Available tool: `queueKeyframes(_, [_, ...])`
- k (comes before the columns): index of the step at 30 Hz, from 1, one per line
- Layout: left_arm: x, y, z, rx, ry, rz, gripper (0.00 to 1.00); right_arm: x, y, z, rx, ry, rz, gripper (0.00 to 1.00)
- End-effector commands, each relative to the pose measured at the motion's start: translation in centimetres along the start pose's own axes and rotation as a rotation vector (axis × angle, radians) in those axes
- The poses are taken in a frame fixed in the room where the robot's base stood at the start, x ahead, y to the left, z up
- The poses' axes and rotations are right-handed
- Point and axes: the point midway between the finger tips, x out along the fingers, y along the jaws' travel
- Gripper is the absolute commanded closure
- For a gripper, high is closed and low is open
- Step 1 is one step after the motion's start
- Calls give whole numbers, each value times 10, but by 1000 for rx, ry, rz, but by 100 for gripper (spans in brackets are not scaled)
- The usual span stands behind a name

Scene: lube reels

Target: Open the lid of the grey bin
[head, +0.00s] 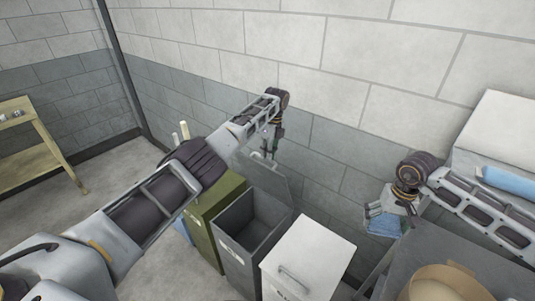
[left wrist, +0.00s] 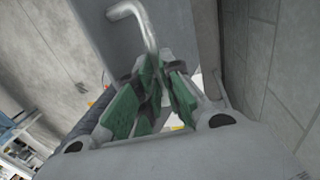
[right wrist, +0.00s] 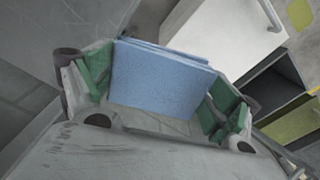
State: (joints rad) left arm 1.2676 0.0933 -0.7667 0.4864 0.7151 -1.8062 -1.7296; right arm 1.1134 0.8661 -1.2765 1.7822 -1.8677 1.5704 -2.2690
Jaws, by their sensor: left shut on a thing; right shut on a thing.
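The grey bin (head: 247,255) stands between a green bin and a white bin, its inside showing from above. Its lid (head: 265,183) is raised and tilted up toward the wall. My left gripper (head: 272,150) is at the upper part of the lid. In the left wrist view its green-padded fingers (left wrist: 155,90) are shut on the bent metal lid handle (left wrist: 135,14). My right gripper (head: 380,212) is away to the right, shut on a folded blue cloth (right wrist: 160,82), which also shows in the head view (head: 384,225).
The green bin (head: 228,190) is left of the grey bin, and the white bin (head: 318,246), lid closed, is right of it. A grey table (head: 430,245) with a round tan container (head: 445,285) is at right. A block wall (head: 330,60) stands close behind.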

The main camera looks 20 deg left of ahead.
Motion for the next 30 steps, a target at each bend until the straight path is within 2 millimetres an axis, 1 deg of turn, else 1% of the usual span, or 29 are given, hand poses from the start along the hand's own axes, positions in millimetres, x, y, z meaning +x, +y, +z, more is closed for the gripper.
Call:
queueKeyframes(1, [20, 1, -6, 0, 14, 16, 90, 2, 0, 0, 0, 0, 0, 30])
queueKeyframes(6, [19, 1, -5, 0, 12, 16, 68, 1, 0, 0, 0, 0, 0, 30])
queueKeyframes(7, [18, 1, -5, 0, 12, 16, 66, 1, 0, 0, 0, 0, 0, 30])
queueKeyframes(20, [10, 2, -2, -1, 9, 12, 66, 0, 0, 0, 0, 0, 0, 30])
queueKeyframes(26, [-6, 4, -2, 0, 9, 11, 66, 0, 0, 0, 0, 0, 0, 30])
queueKeyframes(30, [-23, 6, -2, -1, 9, 13, 66, 0, 0, 0, 0, 0, 0, 30])
